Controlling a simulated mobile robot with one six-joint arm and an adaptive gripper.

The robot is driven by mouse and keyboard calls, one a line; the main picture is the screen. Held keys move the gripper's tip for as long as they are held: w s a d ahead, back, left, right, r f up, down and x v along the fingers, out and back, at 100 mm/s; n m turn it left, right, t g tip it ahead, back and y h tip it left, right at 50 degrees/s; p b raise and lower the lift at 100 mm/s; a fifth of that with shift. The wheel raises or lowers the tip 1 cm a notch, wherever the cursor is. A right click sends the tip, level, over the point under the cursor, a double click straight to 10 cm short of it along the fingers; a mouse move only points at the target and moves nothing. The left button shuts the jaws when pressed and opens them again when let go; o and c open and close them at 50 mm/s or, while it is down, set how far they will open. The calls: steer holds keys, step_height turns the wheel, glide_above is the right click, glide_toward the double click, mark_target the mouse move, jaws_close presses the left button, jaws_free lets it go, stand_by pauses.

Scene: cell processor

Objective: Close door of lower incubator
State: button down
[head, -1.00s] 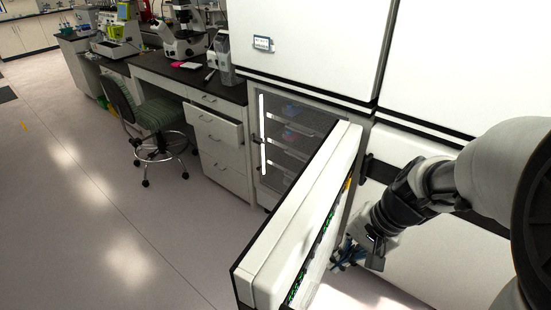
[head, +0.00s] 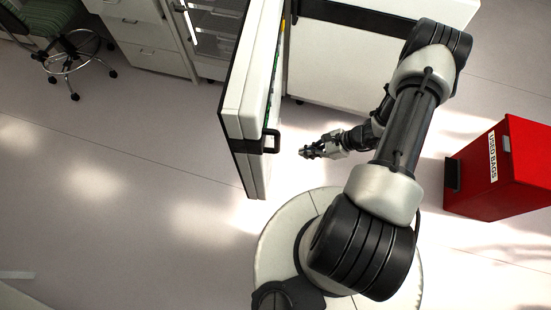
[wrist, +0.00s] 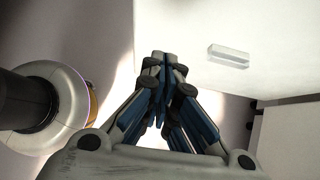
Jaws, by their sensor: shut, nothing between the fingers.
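The lower incubator's door (head: 240,90) is white with a black edge and stands swung open, jutting out from the cabinet. Its black handle (head: 271,141) is near the door's free end. My gripper (head: 304,153) is in the head view just right of the handle, apart from it, with its tip pointing left toward the door. In the wrist view, the fingers (wrist: 163,58) meet at the tips with nothing between them. The white incubator body (head: 330,50) is behind, right of the door; its interior is hidden.
A red bin labelled used bags (head: 510,168) stands on the floor at the right. Drawers (head: 150,50) and a chair (head: 62,35) are at the upper left. The floor left of the door is clear.

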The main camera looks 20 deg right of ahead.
steer(key=w+a+r+b+x, duration=0.1)
steer(key=r+b+x, duration=0.1)
steer(key=x, duration=1)
steer(key=shift+a+f, duration=0.25)
steer(key=shift+a, duration=0.35)
steer(key=shift+w, duration=0.1)
